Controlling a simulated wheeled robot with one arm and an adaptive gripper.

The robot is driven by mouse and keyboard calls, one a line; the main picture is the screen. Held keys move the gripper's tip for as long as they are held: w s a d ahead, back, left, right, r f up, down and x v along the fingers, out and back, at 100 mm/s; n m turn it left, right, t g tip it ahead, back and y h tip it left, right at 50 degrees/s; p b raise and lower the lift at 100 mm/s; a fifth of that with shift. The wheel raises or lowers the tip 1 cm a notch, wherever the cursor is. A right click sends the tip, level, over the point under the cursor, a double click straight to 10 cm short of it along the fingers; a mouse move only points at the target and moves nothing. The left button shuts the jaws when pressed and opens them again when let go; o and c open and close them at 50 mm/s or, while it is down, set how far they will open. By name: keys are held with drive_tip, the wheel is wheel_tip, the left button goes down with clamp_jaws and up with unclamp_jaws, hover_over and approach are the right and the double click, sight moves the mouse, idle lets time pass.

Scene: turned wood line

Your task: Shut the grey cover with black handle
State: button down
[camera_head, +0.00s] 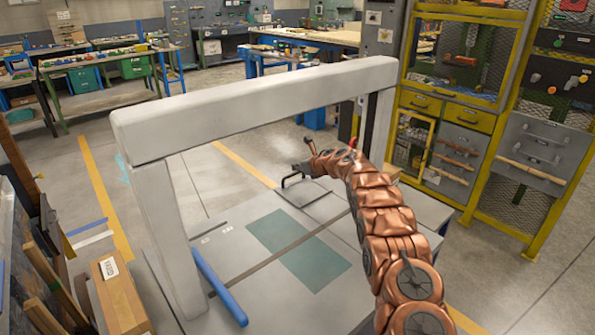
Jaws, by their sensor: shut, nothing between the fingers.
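The grey cover (307,198) is a flat panel near the far edge of the grey table, under the white gantry. Its black handle (290,180) stands up at its far left side. The cover looks low and nearly flat; I cannot tell from this view how far open it is. My gripper (303,166), dark and small at the end of my copper-coloured arm, is just above and right of the handle. It is shut and empty. I cannot tell whether it touches the handle or cover.
A white gantry beam (260,102) spans the table (196,258). A teal patch (272,231), a dark groove and a blue bar (219,286) are on the table. A wooden box (119,295) is at lower left. A yellow-framed cabinet (476,120) stands at right.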

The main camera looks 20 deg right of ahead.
drive_tip(key=shift+s+d+r, duration=0.1)
drive_tip(key=shift+s+r, duration=0.2)
drive_tip(key=s+d+r+b, duration=0.1)
drive_tip(key=s+r+b, duration=0.1)
drive_tip(key=r, duration=0.9)
drive_tip(key=shift+s+d, duration=0.2)
drive_tip(key=shift+s, duration=0.6)
